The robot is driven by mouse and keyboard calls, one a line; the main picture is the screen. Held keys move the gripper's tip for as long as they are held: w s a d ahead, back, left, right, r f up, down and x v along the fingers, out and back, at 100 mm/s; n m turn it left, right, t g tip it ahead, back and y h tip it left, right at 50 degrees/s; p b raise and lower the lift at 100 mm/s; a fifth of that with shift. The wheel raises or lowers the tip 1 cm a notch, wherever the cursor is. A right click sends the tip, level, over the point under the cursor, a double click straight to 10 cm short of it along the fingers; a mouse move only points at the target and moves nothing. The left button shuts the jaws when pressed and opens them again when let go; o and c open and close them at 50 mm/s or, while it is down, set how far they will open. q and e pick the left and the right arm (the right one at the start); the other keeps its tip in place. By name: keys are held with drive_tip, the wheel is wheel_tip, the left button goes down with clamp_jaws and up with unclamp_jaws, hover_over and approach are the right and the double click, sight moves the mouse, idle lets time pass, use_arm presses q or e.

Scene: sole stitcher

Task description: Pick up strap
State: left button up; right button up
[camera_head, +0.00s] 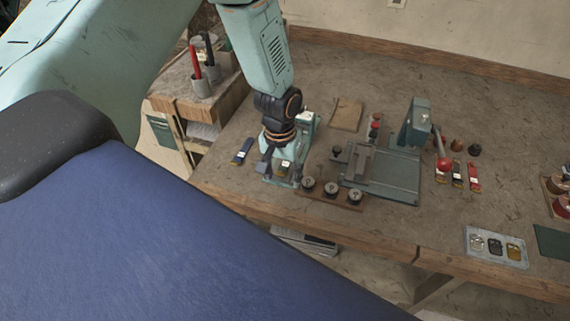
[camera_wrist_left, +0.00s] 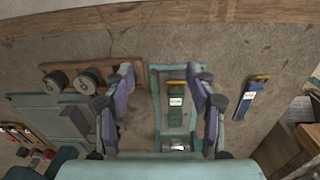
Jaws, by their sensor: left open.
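My left gripper (camera_head: 280,174) hangs over the left part of the workbench with its fingers apart and nothing between them. In the left wrist view, the open gripper (camera_wrist_left: 159,80) frames a dark green strap (camera_wrist_left: 175,114) with a yellowish end and a white label. This strap lies in a teal holder (camera_wrist_left: 155,100) and also shows beside the fingers in the head view (camera_head: 284,165). A blue strap (camera_head: 241,153) lies on the bench to the left of the gripper; it also shows in the wrist view (camera_wrist_left: 247,105), outside the fingers. My right gripper is not seen.
A wooden strip with several round dark knobs (camera_head: 331,188) stands right of the gripper. Beyond it is a teal press (camera_head: 416,125) with a red-knobbed lever. More straps (camera_head: 457,174) lie right of the press. A grey tray (camera_head: 496,258) sits near the front edge.

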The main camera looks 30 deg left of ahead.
sight(282, 169)
use_arm(q)
drive_tip(key=w+a+r, duration=0.1)
drive_tip(key=w+r, duration=0.1)
drive_tip(key=w+a+r, duration=0.2)
drive_tip(key=shift+w+a, duration=0.15)
drive_tip(key=shift+w, duration=0.1)
drive_tip(key=shift+s+d+f, duration=0.1)
drive_tip(key=shift+d+f, duration=0.1)
drive_tip(key=shift+f, duration=0.95)
drive_tip(key=f, duration=0.4)
drive_tip(key=shift+a+f+p, duration=0.2)
drive_tip(key=shift+a+p, duration=0.05)
drive_tip(key=shift+p, duration=0.1)
drive_tip(key=shift+d+f, duration=0.1)
drive_tip(key=shift+f, duration=0.2)
drive_tip(key=shift+d, duration=0.1)
drive_tip(key=c, duration=1)
clamp_jaws()
